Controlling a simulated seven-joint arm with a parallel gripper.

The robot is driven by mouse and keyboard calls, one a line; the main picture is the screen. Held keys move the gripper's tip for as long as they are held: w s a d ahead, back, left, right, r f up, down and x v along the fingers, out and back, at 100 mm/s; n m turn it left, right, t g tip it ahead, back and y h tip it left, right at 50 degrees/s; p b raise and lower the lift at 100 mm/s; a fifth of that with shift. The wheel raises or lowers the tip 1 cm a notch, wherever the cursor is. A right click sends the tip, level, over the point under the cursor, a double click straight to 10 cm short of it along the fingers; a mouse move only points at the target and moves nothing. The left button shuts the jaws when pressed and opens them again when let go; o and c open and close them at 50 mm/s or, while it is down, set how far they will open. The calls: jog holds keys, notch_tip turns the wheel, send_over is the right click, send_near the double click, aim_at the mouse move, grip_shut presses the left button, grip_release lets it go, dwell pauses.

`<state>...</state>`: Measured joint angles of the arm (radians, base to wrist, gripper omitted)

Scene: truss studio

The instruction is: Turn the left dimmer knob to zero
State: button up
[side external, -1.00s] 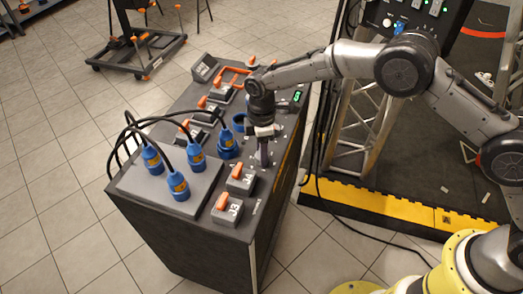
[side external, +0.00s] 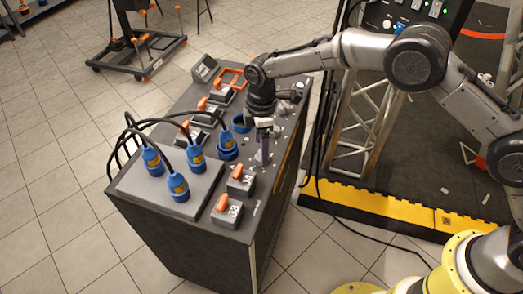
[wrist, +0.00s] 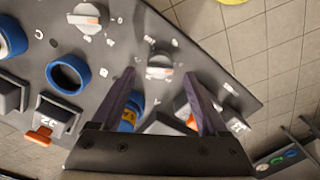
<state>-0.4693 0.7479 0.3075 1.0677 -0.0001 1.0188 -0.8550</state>
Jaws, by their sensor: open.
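One dimmer knob (wrist: 159,66), grey with a light pointer bar and white marks around it, lies between my fingertips in the wrist view. A second, similar knob (wrist: 87,17) is at the top left of that view, clear of the fingers. I cannot tell from the pictures which is the left one. My gripper (wrist: 158,73) is open, with a finger on either side of the first knob; contact is not clear. In the side view my gripper (side external: 264,158) points down at the dark console top (side external: 255,195), and the knob there is hidden.
Blue plugs (side external: 196,158) with black cables stand left of my gripper. Boxes with orange levers (side external: 240,173) are close in front of it. An empty blue socket ring (wrist: 68,74) is nearby. A truss (side external: 362,120) stands right of the console.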

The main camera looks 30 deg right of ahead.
notch_tip(320, 180, up, 10)
jog(key=shift+r, duration=0.25)
jog(key=shift+d, duration=0.1)
dwell(0.4)
jog(key=d+r+m+t, duration=0.1)
jog(key=d+r, duration=0.3)
jog(key=r, duration=0.2)
jog(key=d+r+t, duration=0.1)
jog(key=d+r, duration=0.2)
jog(key=r, duration=0.3)
jog(key=s+d+r+m+t, duration=0.2)
jog(key=s+d+r+m, duration=0.1)
jog(key=s+d+r, duration=0.7)
jog(key=s+d+m+t, duration=0.2)
jog(key=s+d+m, duration=0.4)
jog(key=s, duration=0.8)
jog(key=s+d+f+m, duration=0.2)
jog(key=s+f+m, duration=0.3)
jog(key=s+f, duration=0.4)
jog(key=shift+s+d+f, duration=0.15)
jog(key=shift+s+f, duration=0.25)
jog(key=shift+f, duration=0.45)
